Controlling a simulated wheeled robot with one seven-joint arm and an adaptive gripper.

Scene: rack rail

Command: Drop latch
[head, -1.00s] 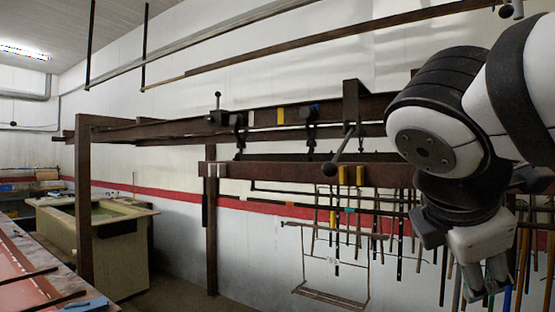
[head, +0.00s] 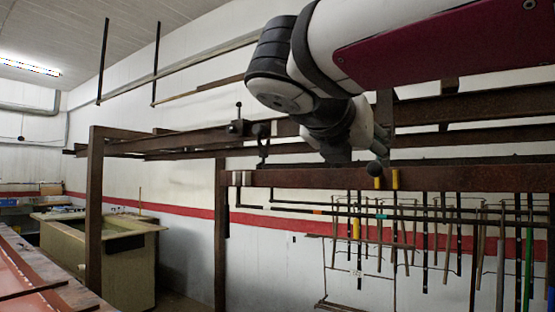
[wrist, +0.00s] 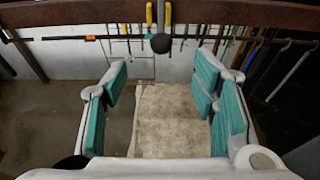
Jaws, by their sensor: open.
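My gripper (wrist: 163,80) is open and empty in the wrist view, its teal-padded fingers spread wide. A lever with a black ball knob (wrist: 161,43) shows beyond the fingertips, roughly centred between them and apart from them. In the head view this knob (head: 376,170) hangs by the front of the brown rail, just right of and below my wrist. Another lever with a ball knob (head: 239,106) stands upright on the upper beam to the left. I cannot tell which one is the latch.
The brown lower rail (head: 285,178) carries two yellow markers (head: 395,179) near the knob. Rods and tools (head: 460,235) hang below on the right. A worn bench (head: 100,245) stands at left.

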